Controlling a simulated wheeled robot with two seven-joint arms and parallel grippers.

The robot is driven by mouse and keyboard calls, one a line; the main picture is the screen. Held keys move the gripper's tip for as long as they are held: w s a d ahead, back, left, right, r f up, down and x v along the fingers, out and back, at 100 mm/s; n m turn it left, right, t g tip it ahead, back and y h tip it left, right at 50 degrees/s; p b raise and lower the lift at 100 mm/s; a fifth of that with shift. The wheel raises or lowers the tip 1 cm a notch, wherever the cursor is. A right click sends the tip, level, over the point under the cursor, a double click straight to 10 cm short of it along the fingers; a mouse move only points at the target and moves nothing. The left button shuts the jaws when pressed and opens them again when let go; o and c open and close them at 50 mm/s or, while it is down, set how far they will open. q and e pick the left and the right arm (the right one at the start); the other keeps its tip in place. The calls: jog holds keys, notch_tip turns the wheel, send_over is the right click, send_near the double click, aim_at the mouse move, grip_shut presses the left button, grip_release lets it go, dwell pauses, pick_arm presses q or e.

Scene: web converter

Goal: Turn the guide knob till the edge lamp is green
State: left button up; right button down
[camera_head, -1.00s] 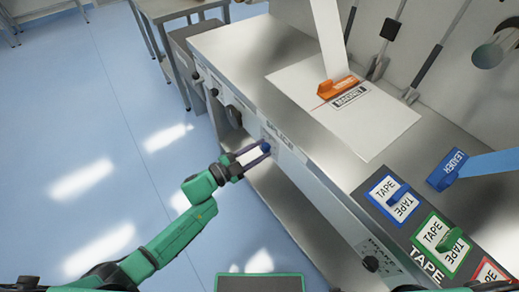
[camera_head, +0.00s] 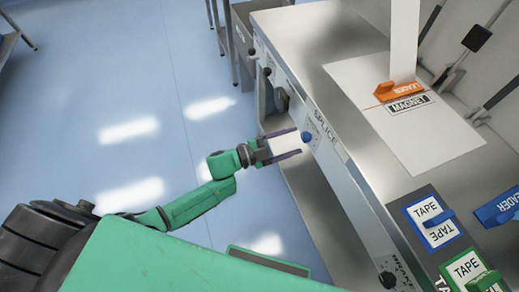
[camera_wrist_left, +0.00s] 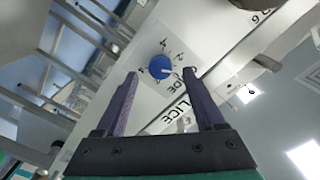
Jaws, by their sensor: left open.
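The guide knob is a round blue knob (camera_head: 307,137) on the machine's white front panel, under the "SPLICE" lettering. In the left wrist view the knob (camera_wrist_left: 160,67) has a white pointer mark and a printed scale around it; part of its label reads "IDE". My left gripper (camera_head: 299,142) is open and empty, with its purple fingers pointing at the panel. In the left wrist view its fingertips (camera_wrist_left: 160,74) lie on either side of the knob, which appears a little beyond them. The edge lamp cannot be made out. My right gripper is not in view.
A dark handle (camera_head: 281,100) and small knobs are farther along the panel, and another dark knob (camera_head: 387,279) is nearer. Blue floor (camera_head: 120,80) left of the machine is clear.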

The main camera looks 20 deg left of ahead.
pick_arm(q)
jog(key=v, duration=1.1)
jog(key=shift+s+a+b, duration=0.15)
jog(key=shift+a+b, duration=0.05)
jog(key=shift+b, duration=0.1)
